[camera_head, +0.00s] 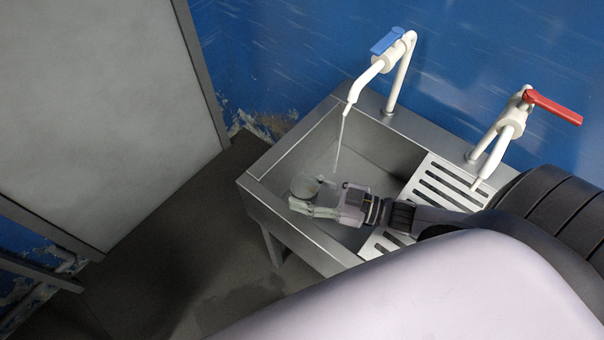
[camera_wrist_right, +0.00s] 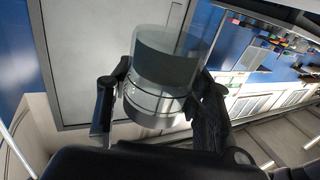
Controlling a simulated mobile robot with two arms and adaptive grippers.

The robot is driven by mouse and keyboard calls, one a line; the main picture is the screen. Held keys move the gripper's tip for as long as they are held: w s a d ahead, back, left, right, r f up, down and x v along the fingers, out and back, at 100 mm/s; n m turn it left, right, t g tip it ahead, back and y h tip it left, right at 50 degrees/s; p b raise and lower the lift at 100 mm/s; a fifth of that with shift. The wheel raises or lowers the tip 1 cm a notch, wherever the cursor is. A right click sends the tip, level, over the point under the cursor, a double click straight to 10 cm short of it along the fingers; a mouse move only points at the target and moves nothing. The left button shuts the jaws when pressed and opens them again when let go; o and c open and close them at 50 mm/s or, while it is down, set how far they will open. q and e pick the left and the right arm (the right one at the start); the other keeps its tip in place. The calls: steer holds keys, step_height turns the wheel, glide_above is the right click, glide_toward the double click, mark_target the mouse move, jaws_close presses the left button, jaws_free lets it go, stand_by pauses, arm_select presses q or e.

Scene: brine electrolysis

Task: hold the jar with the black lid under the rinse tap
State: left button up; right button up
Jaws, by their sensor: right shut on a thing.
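A clear glass jar (camera_head: 304,186) is held over the left part of the steel sink. My right gripper (camera_head: 314,204) is shut around its side. In the right wrist view the jar (camera_wrist_right: 166,68) sits between the two black fingers (camera_wrist_right: 158,105), with a dark grey band in its upper part. I cannot make out a black lid. The white rinse tap with a blue handle (camera_head: 379,62) stands at the back of the sink. A thin water stream (camera_head: 340,143) falls from its spout and, in the picture, passes right of the jar. My left gripper is not in view.
The steel sink (camera_head: 262,205) has a slotted drainboard (camera_head: 437,186) on its right. A second white tap with a red lever (camera_head: 551,107) stands over the drainboard. A blue wall (camera_head: 290,50) is behind. The floor left of the sink is clear.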

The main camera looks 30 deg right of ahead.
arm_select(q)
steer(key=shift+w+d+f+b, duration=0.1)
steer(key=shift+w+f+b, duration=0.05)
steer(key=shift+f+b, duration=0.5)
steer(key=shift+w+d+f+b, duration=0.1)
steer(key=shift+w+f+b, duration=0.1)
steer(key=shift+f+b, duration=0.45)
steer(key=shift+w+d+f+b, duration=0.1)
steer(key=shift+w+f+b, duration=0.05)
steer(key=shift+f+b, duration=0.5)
arm_select(e)
steer(key=w+d, duration=0.5)
steer(key=d, duration=0.6)
steer(key=shift+w+d, duration=0.15)
stand_by(4.8)
